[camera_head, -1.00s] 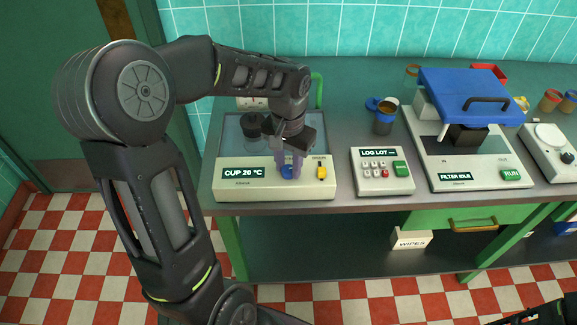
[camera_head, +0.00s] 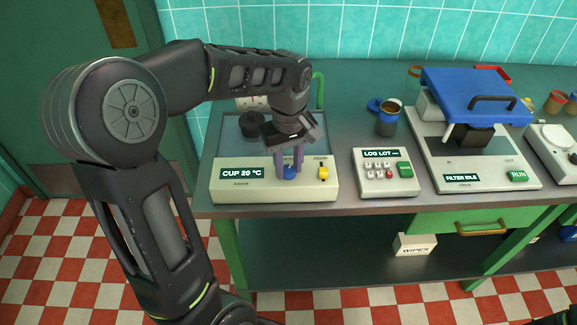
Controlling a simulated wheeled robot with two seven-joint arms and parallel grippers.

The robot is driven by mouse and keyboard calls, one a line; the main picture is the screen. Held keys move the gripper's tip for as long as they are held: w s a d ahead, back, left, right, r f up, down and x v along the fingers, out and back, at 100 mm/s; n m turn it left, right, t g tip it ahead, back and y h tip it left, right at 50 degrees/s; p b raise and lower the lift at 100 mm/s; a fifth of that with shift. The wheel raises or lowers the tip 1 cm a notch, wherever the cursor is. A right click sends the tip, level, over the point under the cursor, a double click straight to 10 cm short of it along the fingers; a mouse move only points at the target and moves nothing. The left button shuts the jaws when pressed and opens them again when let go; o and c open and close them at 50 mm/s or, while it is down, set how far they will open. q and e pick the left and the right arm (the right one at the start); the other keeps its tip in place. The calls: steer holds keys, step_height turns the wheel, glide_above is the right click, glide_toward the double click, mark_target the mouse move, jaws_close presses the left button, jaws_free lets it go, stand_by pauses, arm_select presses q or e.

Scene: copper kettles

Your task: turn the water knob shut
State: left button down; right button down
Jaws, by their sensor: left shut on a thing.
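The blue water knob (camera_head: 289,173) sits on the front panel of a cream machine (camera_head: 225,192) whose display reads "CUP 20 °C". My left gripper (camera_head: 289,168) points down at the knob, with its purple fingers shut on it, one at each side. The fingers hide part of the knob, so its turn angle cannot be read. A yellow knob or tap (camera_head: 323,173) is just right of the blue one. My right gripper is not clearly in view; only a dark bit of my arm shows at the bottom right corner.
A log keypad (camera_head: 375,190) stands right of the machine, then a filter machine with a blue lid (camera_head: 460,90). A blue cup (camera_head: 387,122) stands behind the keypad. A black round part (camera_head: 251,125) is on the machine's back left. A wipes box (camera_head: 414,245) is on the lower shelf.

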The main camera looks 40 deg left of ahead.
mark_target(288, 168)
arm_select(q)
steer(key=n, duration=0.4)
steer(key=shift+n+b, duration=0.4)
steer(key=c, duration=1.1)
jaws_free()
steer(key=shift+o, duration=0.2)
step_height(288, 168, up, 8)
steer(key=shift+f, duration=0.1)
